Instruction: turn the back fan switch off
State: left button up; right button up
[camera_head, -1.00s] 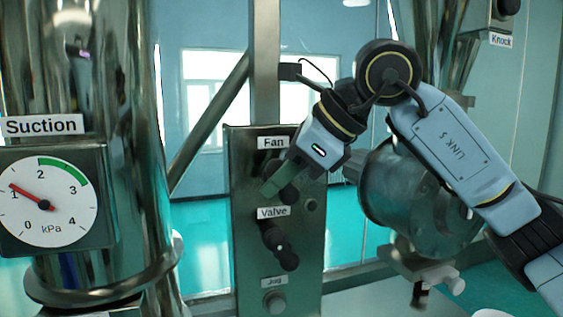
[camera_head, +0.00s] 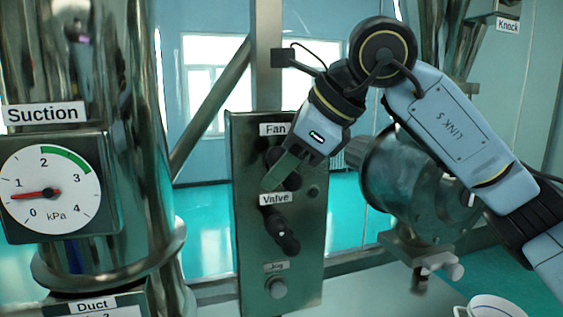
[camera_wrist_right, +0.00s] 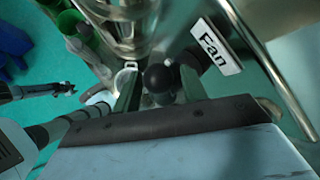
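The back panel (camera_head: 240,215) carries a white "Fan" label (camera_head: 272,129) above a dark fan switch (camera_head: 272,156), which my right gripper partly hides in the head view. My right gripper (camera_head: 272,183) reaches the panel from the right, its greenish fingers angled down-left in front of the switch. In the right wrist view, a round black knob (camera_wrist_right: 158,79) beside the "Fan" label (camera_wrist_right: 217,47) lies between the two fingertips (camera_wrist_right: 159,88), with narrow gaps at its sides. The fingers look open around it. Whether they touch it is unclear. My left gripper does not show in the head view.
Below are the black valve handle (camera_head: 282,235) and the Jog button (camera_head: 277,288). A suction gauge (camera_head: 50,188) at the left reads a little under 1 kPa. A metal motor housing (camera_head: 410,190) stands right of the panel, close under my right arm.

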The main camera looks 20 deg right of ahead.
jog(key=b+v, duration=0.2)
jog(key=v, duration=1.1)
jog(key=shift+s, duration=0.15)
